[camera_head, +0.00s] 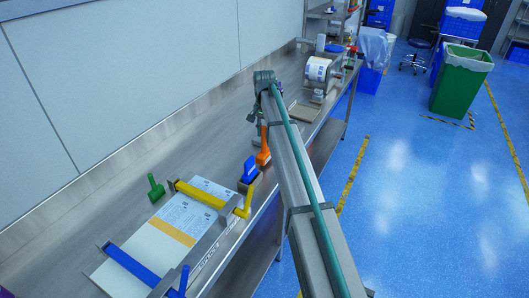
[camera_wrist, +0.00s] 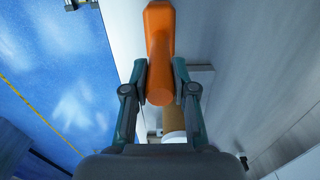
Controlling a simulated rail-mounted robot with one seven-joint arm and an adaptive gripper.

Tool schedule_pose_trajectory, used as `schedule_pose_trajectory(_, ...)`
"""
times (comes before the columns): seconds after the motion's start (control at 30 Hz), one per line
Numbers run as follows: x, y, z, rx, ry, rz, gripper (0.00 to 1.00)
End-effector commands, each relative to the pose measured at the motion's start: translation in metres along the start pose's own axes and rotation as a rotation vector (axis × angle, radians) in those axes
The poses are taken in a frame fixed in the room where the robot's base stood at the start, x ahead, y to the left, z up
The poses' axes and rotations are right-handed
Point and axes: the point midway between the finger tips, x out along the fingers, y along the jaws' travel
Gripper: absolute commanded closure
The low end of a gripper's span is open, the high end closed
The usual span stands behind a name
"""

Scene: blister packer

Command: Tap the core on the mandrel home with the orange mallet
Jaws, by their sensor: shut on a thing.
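My gripper (camera_wrist: 160,78) is shut on the orange mallet (camera_wrist: 158,45), with a finger on each side of it. The mallet's rounded end points toward the wrist camera and its broader part lies farther off. In the head view the orange mallet (camera_head: 263,152) shows below my gripper (camera_head: 255,118), over the bench's front part. In the wrist view a brown cylinder (camera_wrist: 173,120), which looks like the core, lies behind and right of the mallet, with a white round part (camera_wrist: 175,137) beside it. Its seating on the mandrel is hidden. My arm covers part of the bench in the head view.
The steel bench (camera_head: 120,185) runs along the wall. A printed roll (camera_head: 318,69) stands toward its far end, near a shallow tan tray (camera_head: 303,112). A yellow-and-blue-handled fixture (camera_head: 200,194), a green-handled tool (camera_head: 155,187) and a blue block (camera_head: 249,169) are in front.

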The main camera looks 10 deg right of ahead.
Motion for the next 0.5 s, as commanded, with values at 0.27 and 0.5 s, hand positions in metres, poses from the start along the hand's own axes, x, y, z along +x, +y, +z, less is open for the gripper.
schedule_pose_trajectory(0.27,-0.023,0.0,0.0,0.0,0.001,0.0,1.0)
schedule_pose_trajectory(0.5,-0.04,0.0,0.0,0.0,0.001,-0.001,1.0)
